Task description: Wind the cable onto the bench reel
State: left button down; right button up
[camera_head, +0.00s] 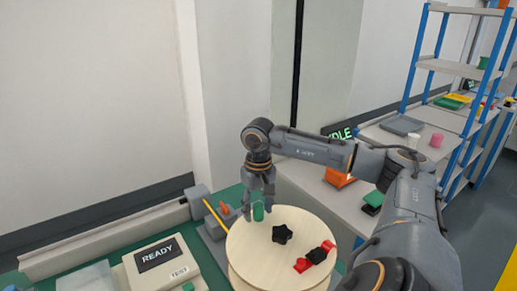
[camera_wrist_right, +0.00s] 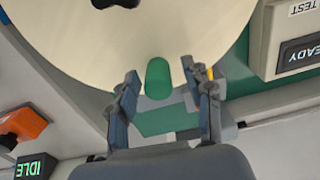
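The bench reel (camera_head: 262,238) is a large pale wooden disc with a black star knob (camera_head: 282,234) at its middle and a red clamp (camera_head: 303,265) with a black knob near its right edge. A green handle (camera_head: 259,213) stands upright near the reel's far rim. My right gripper (camera_head: 257,209) points down over it, open. In the right wrist view the green handle (camera_wrist_right: 158,76) is between the spread fingers (camera_wrist_right: 163,84), with gaps on both sides. An orange line (camera_head: 216,217), apparently the cable, runs from a grey device to the reel. My left gripper is out of view.
A box with a READY display (camera_head: 157,254) and TEST label stands left of the reel on the green bench. A grey device (camera_head: 198,201) is behind. At right are a side table (camera_head: 315,182) with an orange object (camera_head: 339,177), and blue-post shelving (camera_head: 456,70).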

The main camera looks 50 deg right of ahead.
notch_tip(320, 180, up, 12)
dwell(0.6)
dwell(0.5)
